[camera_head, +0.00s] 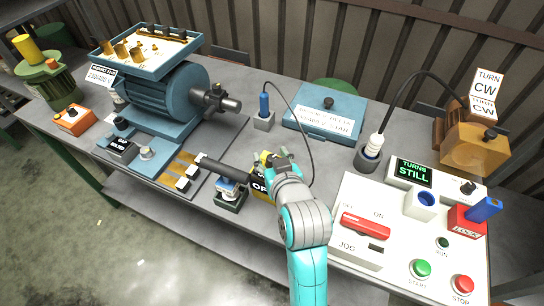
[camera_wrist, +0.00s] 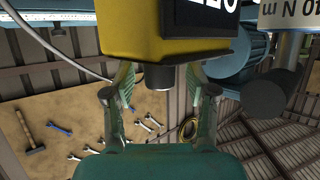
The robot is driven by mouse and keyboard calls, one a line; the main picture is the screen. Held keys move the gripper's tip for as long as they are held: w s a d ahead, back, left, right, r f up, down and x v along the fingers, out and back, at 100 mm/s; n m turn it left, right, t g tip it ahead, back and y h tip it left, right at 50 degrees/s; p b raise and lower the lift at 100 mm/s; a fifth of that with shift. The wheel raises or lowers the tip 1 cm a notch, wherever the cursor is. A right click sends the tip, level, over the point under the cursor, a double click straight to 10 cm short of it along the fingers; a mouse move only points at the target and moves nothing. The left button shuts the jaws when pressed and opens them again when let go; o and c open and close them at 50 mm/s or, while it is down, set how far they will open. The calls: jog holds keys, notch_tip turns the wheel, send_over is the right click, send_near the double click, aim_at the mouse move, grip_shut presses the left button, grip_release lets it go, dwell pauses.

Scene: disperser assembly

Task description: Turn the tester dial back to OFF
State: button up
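The tester is a yellow box with a black front in the wrist view (camera_wrist: 120,38), where part of its white lettering shows at the top edge. Its dial (camera_wrist: 160,76) is a short dark knob sticking out of the box towards me. My gripper (camera_wrist: 160,84) is open, with one finger on each side of the dial and a visible gap to it on both sides. The dial's pointer does not show. In the head view the tester (camera_head: 259,188) is mostly hidden behind my gripper (camera_head: 276,160); part of its "OFF" lettering shows.
A blue motor (camera_head: 165,95) stands left on the bench. A black bar and a small dark-based device (camera_head: 230,198) are close left of the tester. A control panel (camera_head: 350,190) with display (camera_head: 414,173), buttons and red lever is at right. A blue case (camera_head: 325,112) lies behind.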

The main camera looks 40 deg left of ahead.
grip_shut()
jog(key=shift+g, duration=0.3)
jog(key=n+g+y, duration=0.2)
jog(key=n+g, duration=0.1)
jog(key=n, duration=0.1)
jog(key=shift+w+d, duration=0.1)
jog(key=shift+w, duration=0.05)
jog(key=n+g, duration=0.4)
jog(key=g, duration=0.2)
jog(key=shift+n+y, duration=0.3)
jog(key=shift+n, duration=0.1)
jog(key=shift+n+g, duration=0.3)
jog(key=shift+g, duration=0.1)
jog(key=shift+o, duration=0.5)
grip_release()
